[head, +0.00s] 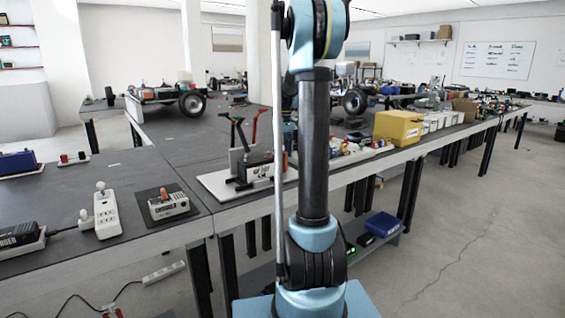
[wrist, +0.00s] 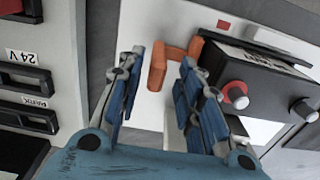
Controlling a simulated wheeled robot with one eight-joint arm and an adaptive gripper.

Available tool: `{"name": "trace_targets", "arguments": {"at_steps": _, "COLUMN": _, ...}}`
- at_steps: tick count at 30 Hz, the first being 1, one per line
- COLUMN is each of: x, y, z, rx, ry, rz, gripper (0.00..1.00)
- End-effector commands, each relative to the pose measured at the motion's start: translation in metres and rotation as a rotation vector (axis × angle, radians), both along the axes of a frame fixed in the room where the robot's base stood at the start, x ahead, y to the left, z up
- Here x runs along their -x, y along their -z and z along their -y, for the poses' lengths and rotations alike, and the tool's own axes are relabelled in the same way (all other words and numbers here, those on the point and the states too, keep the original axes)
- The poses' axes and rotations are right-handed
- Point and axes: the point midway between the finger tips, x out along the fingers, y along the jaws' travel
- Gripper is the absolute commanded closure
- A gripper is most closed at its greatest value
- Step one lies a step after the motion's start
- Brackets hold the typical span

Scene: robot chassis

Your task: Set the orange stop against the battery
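In the wrist view, the orange stop (wrist: 158,68) is an angled orange piece on a white board (wrist: 200,18). One arm of it reaches right towards the black battery (wrist: 262,85), which has a white label and red and grey round terminals. Whether stop and battery touch is unclear. My gripper (wrist: 160,72) is open, its blue-padded fingers to either side of the stop's near part, with visible gaps. In the head view, the battery (head: 258,170) sits on the white board at the bench edge. My arm hides my gripper there.
A grey panel (wrist: 68,25) with a 24 V label and black slots stands close left of my gripper. In the head view, red and black levers (head: 254,124) rise by the battery. A yellow box (head: 398,127) stands to the right. The bench left of the board is partly clear.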

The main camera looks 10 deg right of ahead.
Motion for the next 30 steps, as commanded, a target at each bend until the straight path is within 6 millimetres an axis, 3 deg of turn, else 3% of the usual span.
{"name": "trace_targets", "arguments": {"at_steps": 6, "x": 0.000, "y": -0.039, "z": 0.000, "rx": -0.001, "ry": 0.000, "rz": 0.000, "gripper": 0.67}}
{"name": "trace_targets", "arguments": {"at_steps": 12, "x": -0.001, "y": -0.062, "z": -0.001, "rx": -0.001, "ry": -0.001, "rz": -0.001, "gripper": 0.67}}
{"name": "trace_targets", "arguments": {"at_steps": 26, "x": 0.000, "y": -0.070, "z": -0.001, "rx": -0.001, "ry": -0.002, "rz": -0.001, "gripper": 0.67}}
{"name": "trace_targets", "arguments": {"at_steps": 30, "x": 0.008, "y": -0.071, "z": -0.004, "rx": -0.001, "ry": 0.003, "rz": 0.002, "gripper": 0.67}}
